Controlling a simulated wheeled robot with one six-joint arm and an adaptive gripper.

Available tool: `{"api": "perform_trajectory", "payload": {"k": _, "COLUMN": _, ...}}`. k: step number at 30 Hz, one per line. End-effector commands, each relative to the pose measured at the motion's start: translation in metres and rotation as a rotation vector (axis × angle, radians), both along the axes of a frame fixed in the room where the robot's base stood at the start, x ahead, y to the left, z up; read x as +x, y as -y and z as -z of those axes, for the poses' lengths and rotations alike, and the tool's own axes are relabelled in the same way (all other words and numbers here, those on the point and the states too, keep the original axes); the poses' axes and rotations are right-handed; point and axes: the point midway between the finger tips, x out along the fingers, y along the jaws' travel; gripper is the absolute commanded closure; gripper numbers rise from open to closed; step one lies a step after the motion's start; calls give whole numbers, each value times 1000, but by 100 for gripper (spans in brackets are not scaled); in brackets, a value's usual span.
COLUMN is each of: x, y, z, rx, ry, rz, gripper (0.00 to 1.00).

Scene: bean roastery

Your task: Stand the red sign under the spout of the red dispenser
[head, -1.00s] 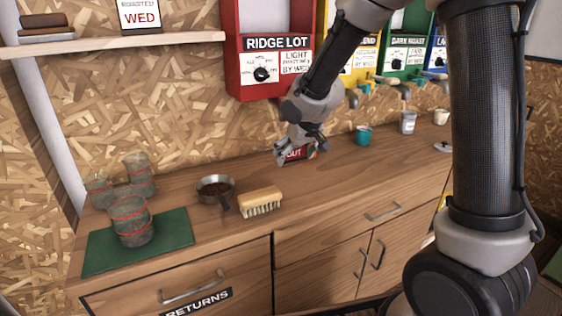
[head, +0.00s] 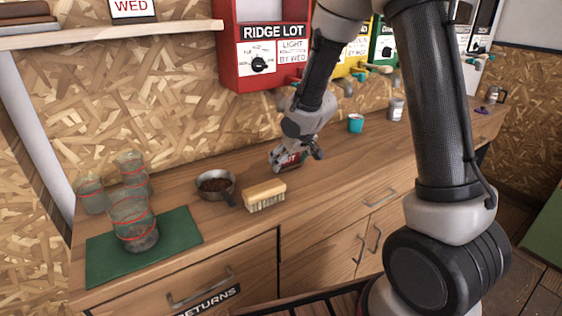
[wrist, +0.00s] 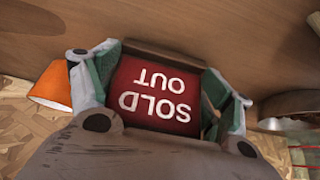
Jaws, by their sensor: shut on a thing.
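The red sign (wrist: 155,95), lettered SOLD OUT in white, is between the fingers of my gripper (wrist: 163,88) in the wrist view, its lettering upside down there. I cannot tell whether the sign touches the counter. The red dispenser (head: 228,52), labelled RIDGE LOT, hangs on the wall above and behind the gripper. My arm hides part of its lower right, and its spout is not clear.
A scrub brush (head: 265,196) and a metal pan of dark contents (head: 216,188) are left of my gripper. Several glasses stand around a green mat (head: 180,232) farther left. A teal cup (head: 356,124) stands to the right. The counter between is clear.

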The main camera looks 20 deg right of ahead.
Motion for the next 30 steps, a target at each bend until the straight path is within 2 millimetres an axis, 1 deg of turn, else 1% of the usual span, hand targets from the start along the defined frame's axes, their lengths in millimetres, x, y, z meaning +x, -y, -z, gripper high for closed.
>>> {"api": "perform_trajectory", "payload": {"k": 3, "x": -1, "y": 4, "z": 3, "rx": 1, "ry": 2, "rz": -3, "gripper": 52}}
{"api": "perform_trajectory", "payload": {"k": 13, "x": -1, "y": 4, "z": 6, "rx": 0, "ry": 1, "rz": -4, "gripper": 52}}
{"api": "perform_trajectory", "payload": {"k": 14, "x": -1, "y": 4, "z": 6, "rx": 0, "ry": 1, "rz": -4, "gripper": 18}}
{"api": "perform_trajectory", "payload": {"k": 15, "x": -1, "y": 4, "z": 6, "rx": 0, "ry": 2, "rz": -4, "gripper": 11}}
{"api": "perform_trajectory", "payload": {"k": 17, "x": -1, "y": 4, "z": 6, "rx": 0, "ry": 2, "rz": -4, "gripper": 0}}
{"api": "perform_trajectory", "payload": {"k": 30, "x": -1, "y": 4, "z": 4, "rx": 1, "ry": 3, "rz": -4, "gripper": 0}}
